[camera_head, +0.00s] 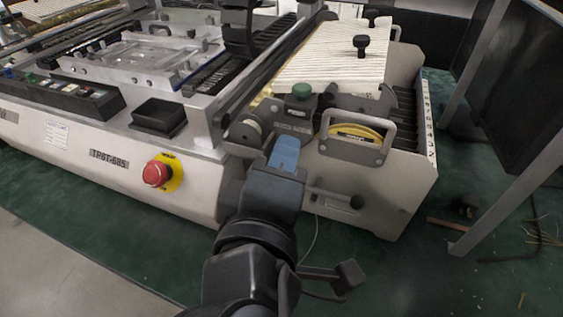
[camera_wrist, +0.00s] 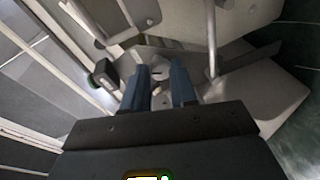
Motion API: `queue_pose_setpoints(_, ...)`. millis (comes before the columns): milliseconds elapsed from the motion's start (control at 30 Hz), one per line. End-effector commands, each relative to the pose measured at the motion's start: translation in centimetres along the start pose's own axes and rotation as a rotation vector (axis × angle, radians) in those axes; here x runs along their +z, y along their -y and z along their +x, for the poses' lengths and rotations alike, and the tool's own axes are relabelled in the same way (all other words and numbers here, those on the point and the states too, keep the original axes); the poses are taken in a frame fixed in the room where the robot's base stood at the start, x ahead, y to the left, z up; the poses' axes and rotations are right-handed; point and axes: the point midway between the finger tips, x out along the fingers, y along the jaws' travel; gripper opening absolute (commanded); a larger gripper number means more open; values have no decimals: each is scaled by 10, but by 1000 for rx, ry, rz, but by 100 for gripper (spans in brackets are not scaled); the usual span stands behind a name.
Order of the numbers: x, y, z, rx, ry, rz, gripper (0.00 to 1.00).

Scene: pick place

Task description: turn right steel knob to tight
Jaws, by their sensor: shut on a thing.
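My gripper (camera_head: 287,143) reaches up to the right front of the machine, with its blue fingers pointing away from me. In the wrist view the two blue fingers (camera_wrist: 160,78) stand on either side of a small pale grey metal part, which I take to be the right steel knob (camera_wrist: 159,70). The gripper is shut on it. In the head view the fingers hide this knob. Its turn angle and tightness cannot be told.
A round pale knob (camera_head: 247,130) sits left of the fingers. A red emergency button (camera_head: 156,173) is at the front left.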

Motion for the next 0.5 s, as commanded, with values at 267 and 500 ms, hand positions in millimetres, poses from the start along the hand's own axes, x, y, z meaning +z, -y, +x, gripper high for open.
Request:
queue_pose_setpoints(267,2,5,0,23,-32,186,0)
queue_pose_setpoints(500,2,5,0,37,-48,279,0)
